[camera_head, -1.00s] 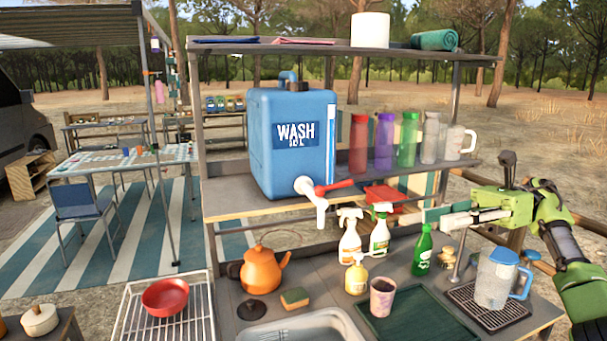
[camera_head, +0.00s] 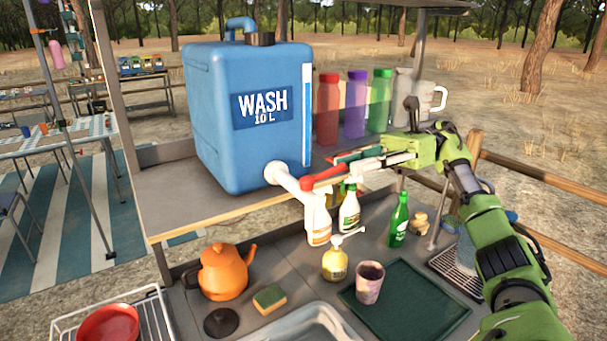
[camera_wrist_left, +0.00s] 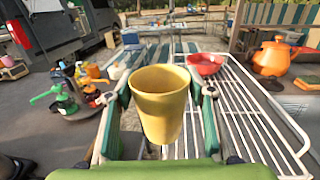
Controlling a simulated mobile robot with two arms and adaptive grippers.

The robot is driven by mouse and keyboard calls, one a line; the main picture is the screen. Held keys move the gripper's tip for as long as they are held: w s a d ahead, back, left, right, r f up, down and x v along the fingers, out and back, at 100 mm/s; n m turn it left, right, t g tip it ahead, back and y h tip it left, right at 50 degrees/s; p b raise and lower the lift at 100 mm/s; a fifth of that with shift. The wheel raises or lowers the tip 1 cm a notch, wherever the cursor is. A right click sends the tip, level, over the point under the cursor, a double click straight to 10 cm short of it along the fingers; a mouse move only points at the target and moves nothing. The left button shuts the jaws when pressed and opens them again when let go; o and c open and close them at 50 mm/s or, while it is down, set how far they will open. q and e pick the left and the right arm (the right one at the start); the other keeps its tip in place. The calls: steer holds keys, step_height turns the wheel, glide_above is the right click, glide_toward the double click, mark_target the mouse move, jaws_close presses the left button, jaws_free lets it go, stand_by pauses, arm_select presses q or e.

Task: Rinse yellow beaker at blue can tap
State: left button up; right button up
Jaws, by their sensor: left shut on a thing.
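The blue wash can (camera_head: 215,145) stands on the shelf. Its white tap (camera_head: 290,177) points to the front right and has a red lever (camera_head: 322,179). My right gripper (camera_head: 348,163) is at the far end of the lever, its fingers pointing left; contact and finger gap are unclear. In the left wrist view, my left gripper (camera_wrist_left: 160,98) is shut on the yellow beaker (camera_wrist_left: 160,108). The beaker is upright, mouth up, with a finger on each side. It is held above or beside the wire rack (camera_wrist_left: 235,105). The head view does not show the beaker or left gripper.
Spray bottles (camera_head: 318,220) stand below the tap. An orange kettle (camera_head: 222,272), a sponge (camera_head: 269,298), a soap bottle (camera_head: 335,262), a speckled cup (camera_head: 369,284) and a green bottle (camera_head: 398,222) crowd the counter. The sink (camera_head: 300,325) is at the front. The green tray (camera_head: 425,300) has bare room.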

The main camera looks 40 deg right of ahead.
mark_target(312, 178)
steer(key=a+p, duration=0.1)
steer(key=a, duration=0.2)
steer(key=a+p, duration=0.1)
steer(key=a, duration=0.2)
steer(key=w+a+p, duration=0.1)
steer(key=a, duration=0.2)
steer(key=shift+r, duration=0.15)
steer(key=shift+a, duration=0.7)
steer(key=shift+w, duration=0.15)
steer(key=shift+c, duration=0.3)
jaws_close()
